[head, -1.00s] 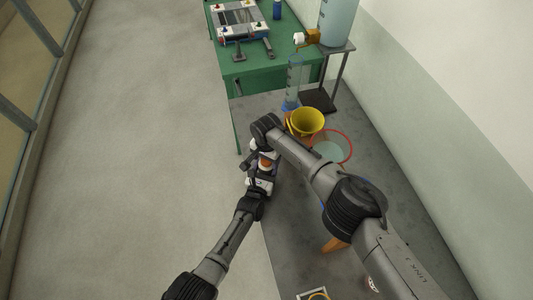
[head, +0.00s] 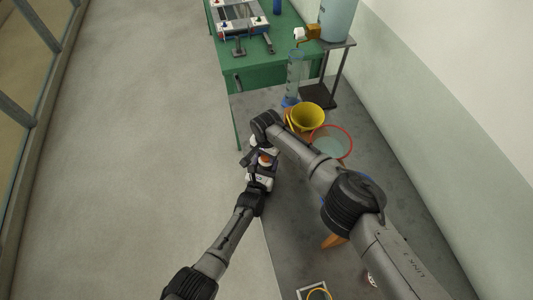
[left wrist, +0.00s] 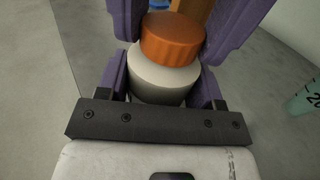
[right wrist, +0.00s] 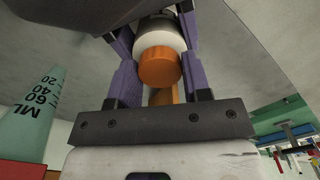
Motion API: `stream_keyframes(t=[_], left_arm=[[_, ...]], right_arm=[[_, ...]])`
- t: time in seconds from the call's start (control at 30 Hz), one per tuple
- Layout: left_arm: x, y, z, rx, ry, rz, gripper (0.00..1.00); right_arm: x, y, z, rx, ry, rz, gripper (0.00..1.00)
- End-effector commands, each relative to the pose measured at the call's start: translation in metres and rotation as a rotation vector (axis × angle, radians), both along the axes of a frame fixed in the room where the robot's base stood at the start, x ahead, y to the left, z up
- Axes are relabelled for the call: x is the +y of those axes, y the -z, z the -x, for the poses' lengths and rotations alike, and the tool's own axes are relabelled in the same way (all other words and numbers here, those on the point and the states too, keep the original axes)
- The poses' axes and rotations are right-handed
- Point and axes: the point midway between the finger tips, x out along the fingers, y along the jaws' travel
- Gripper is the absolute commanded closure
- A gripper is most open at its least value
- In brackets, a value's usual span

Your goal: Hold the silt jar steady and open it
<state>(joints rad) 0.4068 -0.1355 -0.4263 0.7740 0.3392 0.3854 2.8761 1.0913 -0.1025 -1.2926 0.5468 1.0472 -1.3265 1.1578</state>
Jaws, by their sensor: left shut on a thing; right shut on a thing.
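The silt jar has a white body (left wrist: 165,80) and an orange lid (left wrist: 172,40). My right gripper (right wrist: 157,75) comes from the opposite side. Its fingers flank the orange lid (right wrist: 160,66), with the white body (right wrist: 160,35) beyond, and it is shut on the lid. The lid appears to sit on the body; finger contact is partly hidden.
A yellow bucket (head: 307,116), a red-rimmed container (head: 348,135) and a clear graduated cylinder (head: 293,72) stand behind the grippers. A green table (head: 240,72) with equipment is at the back. The floor at left is clear. The wall bounds the right.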

Motion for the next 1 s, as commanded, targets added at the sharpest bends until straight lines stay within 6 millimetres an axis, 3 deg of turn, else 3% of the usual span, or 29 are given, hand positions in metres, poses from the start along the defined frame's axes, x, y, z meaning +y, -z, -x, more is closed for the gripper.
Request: stream_keyframes(t=[0.3, 0.6, 0.63, 0.9, 1.0], left_arm=[[0.0007, 0.0007, 0.0001, 0.001, -0.001, 0.000, 1.00], [0.0008, 0.0007, 0.0002, 0.001, -0.001, 0.000, 1.00], [0.0008, 0.0008, 0.0002, 0.001, -0.001, 0.000, 1.00], [0.0007, 0.0008, 0.0002, 0.002, -0.001, -0.001, 1.00], [0.0007, 0.0008, 0.0001, 0.002, -0.001, -0.001, 1.00]], right_arm=[[-0.0005, 0.0000, -0.0002, 0.000, -0.273, 0.000, 0.84], [-0.0011, 0.0000, -0.0004, 0.000, -0.294, 0.002, 0.84], [-0.0011, 0.0000, -0.0004, 0.000, -0.294, 0.002, 0.55], [-0.0008, 0.0000, -0.0002, -0.001, -0.293, 0.001, 0.31], [-0.0006, 0.0000, -0.0002, 0.000, -0.293, 0.001, 0.31]])
